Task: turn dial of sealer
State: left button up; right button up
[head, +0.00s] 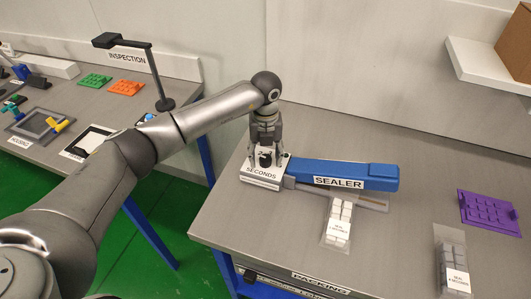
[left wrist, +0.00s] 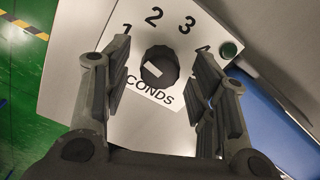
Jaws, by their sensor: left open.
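The sealer (head: 345,174) is a blue arm with a SEALER label on the grey packing table. Its white dial box (head: 261,181), marked SECONDS, stands at its left end. The black round dial (left wrist: 160,67) has a short white mark toward its left side. The numerals 1, 2 and 3 are arched above it, with a further numeral partly hidden by the right finger. My left gripper (head: 266,150) points down over the box. In the left wrist view its open fingers (left wrist: 162,62) stand on both sides of the dial, with gaps between. My right gripper is not in view.
A pouch of white blocks (head: 339,220) lies in front of the sealer. A pouch of grey blocks (head: 453,268) and a purple tray (head: 488,209) lie to the right. The inspection table (head: 190,68) stands at the left, across a gap. A round green button (left wrist: 229,48) is beside the numerals.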

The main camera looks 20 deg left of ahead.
pick_arm(q)
jog(key=c, duration=1)
jog(key=shift+c, duration=0.2)
